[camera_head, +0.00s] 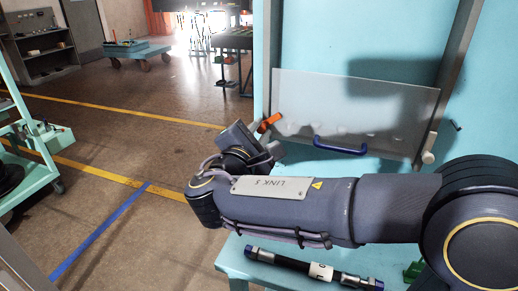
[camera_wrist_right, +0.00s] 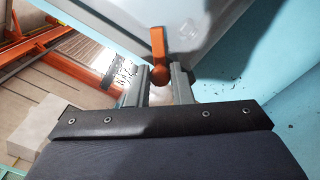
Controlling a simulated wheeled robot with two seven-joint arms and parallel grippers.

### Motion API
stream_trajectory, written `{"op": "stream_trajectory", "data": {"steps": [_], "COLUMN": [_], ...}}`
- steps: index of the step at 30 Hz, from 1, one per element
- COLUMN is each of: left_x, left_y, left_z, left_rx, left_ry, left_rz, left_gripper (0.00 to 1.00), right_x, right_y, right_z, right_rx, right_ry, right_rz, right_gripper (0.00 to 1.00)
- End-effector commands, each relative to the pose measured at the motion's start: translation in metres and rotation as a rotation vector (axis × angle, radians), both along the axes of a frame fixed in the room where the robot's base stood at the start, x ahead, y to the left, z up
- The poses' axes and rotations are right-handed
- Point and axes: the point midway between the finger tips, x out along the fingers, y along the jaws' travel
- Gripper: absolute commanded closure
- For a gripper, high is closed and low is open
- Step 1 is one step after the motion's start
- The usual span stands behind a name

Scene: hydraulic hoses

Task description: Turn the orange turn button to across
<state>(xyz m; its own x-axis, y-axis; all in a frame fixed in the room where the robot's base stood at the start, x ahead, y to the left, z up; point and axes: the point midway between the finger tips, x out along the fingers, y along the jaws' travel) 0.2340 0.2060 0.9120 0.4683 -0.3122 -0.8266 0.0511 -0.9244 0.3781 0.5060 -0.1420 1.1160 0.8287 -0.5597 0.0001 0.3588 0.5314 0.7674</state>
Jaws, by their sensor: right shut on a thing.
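The contact faces are partly hidden. My left gripper is not in view.
A blue handle (camera_head: 340,147) is on the panel's lower part. A pale knob (camera_head: 429,157) is at its right edge. A black hose with blue ends (camera_head: 290,262) lies on the turquoise bench (camera_head: 235,262) below my right arm. Open floor lies left.

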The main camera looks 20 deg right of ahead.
Motion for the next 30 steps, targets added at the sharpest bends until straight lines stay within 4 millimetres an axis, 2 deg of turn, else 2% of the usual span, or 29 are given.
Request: {"op": "stream_trajectory", "data": {"steps": [1, 15, 21, 30], "left_x": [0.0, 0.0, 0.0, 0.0], "left_y": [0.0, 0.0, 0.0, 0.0], "left_z": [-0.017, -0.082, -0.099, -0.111], "left_rx": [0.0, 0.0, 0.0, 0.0], "left_ry": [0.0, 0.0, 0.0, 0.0], "left_rz": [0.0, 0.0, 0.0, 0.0], "left_gripper": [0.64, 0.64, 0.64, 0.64], "right_x": [0.0, -0.001, 0.0, 0.0], "right_y": [0.0, -0.001, -0.001, -0.001], "right_z": [-0.008, -0.008, -0.006, -0.004], "right_rx": [0.04, 0.387, 0.492, 0.576], "right_ry": [-0.027, -0.26, -0.331, -0.386], "right_rz": [0.0, -0.001, -0.001, -0.002], "right_gripper": [1.0, 1.0, 1.0, 1.0]}}
